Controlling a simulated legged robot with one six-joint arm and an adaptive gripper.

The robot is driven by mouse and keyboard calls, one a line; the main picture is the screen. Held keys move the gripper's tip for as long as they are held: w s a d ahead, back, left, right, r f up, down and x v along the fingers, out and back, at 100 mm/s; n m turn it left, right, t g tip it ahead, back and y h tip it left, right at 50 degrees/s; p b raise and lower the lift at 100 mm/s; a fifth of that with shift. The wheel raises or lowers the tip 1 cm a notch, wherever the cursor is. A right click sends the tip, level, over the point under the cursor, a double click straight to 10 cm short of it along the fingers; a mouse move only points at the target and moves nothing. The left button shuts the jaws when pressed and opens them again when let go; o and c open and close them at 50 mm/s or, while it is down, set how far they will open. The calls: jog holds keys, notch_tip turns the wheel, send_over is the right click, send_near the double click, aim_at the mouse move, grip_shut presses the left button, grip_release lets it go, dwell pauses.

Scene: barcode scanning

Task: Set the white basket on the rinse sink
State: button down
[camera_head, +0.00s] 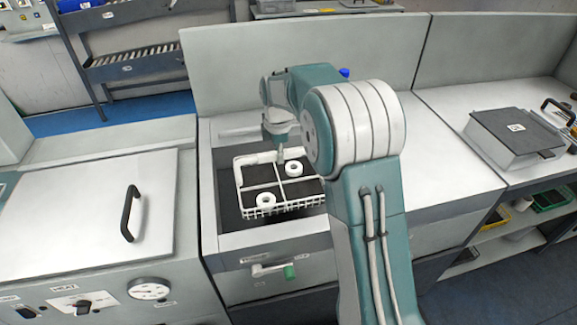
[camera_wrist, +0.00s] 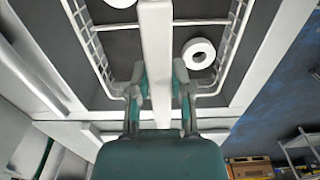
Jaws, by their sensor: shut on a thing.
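The white basket (camera_head: 268,209) is a wire crate with a middle divider. In the head view it is over the dark recess of the rinse sink (camera_head: 228,212), within its rim; I cannot tell whether it touches the bottom. Two white rings (camera_head: 265,200) (camera_head: 293,168) lie in separate compartments. My gripper (camera_head: 280,155) is at the basket's middle, partly hidden by my arm. In the wrist view my gripper (camera_wrist: 160,90) is shut on the basket's white central bar (camera_wrist: 156,50), with a white ring (camera_wrist: 199,53) beside it.
A lidded unit with a black handle (camera_head: 131,213) stands left of the sink. A lever with a green tip (camera_head: 289,272) is on the sink's front. A grey box (camera_head: 515,135) lies on the right counter. A backsplash (camera_head: 235,60) rises behind the sink.

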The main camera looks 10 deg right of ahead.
aim_at(288, 179)
jog(key=d+f, duration=0.1)
jog(key=w+f, duration=0.1)
jog(key=d+f, duration=0.1)
jog(key=shift+w+d+f, duration=0.25)
jog(key=shift+w+d, duration=0.05)
jog(key=shift+f, duration=1.7)
jog(key=c, duration=0.5)
grip_release()
jog(key=shift+f, duration=0.1)
jog(key=shift+c, duration=0.2)
